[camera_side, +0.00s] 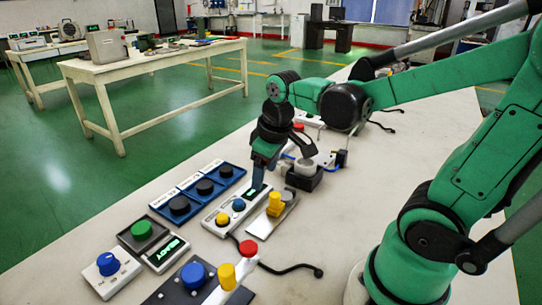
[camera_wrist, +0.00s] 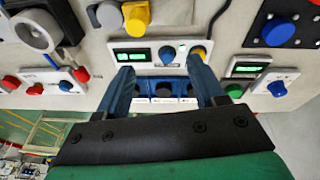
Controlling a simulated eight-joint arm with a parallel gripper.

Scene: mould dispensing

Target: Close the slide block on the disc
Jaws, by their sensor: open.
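A yellow block (camera_side: 275,204) stands on a flat metal plate (camera_side: 262,223), with a grey disc (camera_side: 288,195) beside it. In the wrist view the yellow block (camera_wrist: 137,18) and grey disc (camera_wrist: 108,14) are at the top, left of centre. I cannot tell whether this block is the slide block or how far it has slid. My gripper (camera_side: 259,172) points down over the far end of a white panel, left of and behind the yellow block. In the wrist view my gripper (camera_wrist: 162,72) is open, with nothing between its blue fingers.
The white panel (camera_side: 222,226) carries blue and yellow knobs and a green display. Blue trays (camera_side: 178,212) with black round knobs lie to its left. A black-based device with a white cup (camera_side: 303,170) stands close behind. Red-knobbed parts and a cable are near the front.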

